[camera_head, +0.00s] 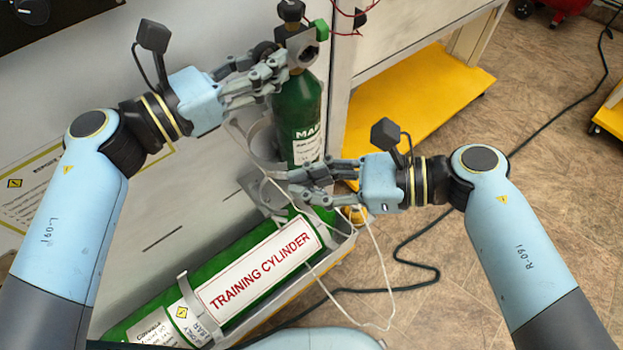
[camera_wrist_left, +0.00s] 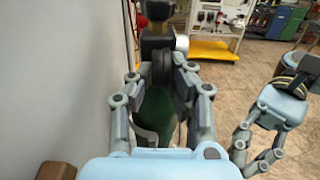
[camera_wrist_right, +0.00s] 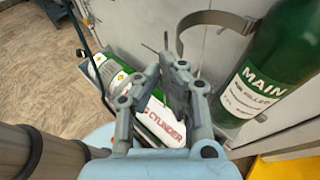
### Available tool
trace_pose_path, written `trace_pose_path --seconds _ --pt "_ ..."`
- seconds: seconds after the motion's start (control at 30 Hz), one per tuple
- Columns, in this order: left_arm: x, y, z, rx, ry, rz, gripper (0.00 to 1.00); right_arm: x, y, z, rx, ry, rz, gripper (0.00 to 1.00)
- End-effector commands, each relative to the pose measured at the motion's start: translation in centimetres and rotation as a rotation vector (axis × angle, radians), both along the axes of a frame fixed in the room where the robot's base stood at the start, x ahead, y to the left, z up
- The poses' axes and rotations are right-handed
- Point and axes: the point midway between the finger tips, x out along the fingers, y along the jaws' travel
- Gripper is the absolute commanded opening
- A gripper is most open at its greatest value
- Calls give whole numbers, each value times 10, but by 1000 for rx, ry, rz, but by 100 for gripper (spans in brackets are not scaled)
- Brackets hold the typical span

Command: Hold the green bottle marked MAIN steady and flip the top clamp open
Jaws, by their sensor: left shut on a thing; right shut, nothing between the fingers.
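The green bottle marked MAIN (camera_head: 298,112) stands by the grey wall in the head view. Its label (camera_wrist_right: 252,92) faces out in the right wrist view. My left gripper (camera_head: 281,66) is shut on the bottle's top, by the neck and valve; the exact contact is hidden. A grey curved clamp band (camera_head: 248,140) stands out to the bottle's left; the right wrist view shows this band (camera_wrist_right: 215,20) too, with none across the label. My right gripper (camera_head: 291,184) is shut and empty, in front of the bottle's lower part, below the band.
A green cylinder labelled TRAINING CYLINDER (camera_head: 175,285) lies strapped at the lower left. A white cord hangs near my right gripper. A yellow platform (camera_head: 410,105) is behind to the right. A black cable (camera_head: 400,262) crosses the open floor.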

Motion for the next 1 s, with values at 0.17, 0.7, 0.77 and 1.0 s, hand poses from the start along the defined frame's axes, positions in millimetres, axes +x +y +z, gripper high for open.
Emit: trace_pose_path --seconds 0.17,0.7,0.77,1.0 --pt "0 0 0 -1 0 0 0 -4 20 1 2 1 0 0" --pt "0 0 0 0 0 0 0 -4 16 0 0 0 -1 0" --pt "0 0 0 0 0 0 0 -6 10 0 -1 0 0 0" --pt "0 0 0 0 0 1 0 -23 -39 4 -5 0 3 0"
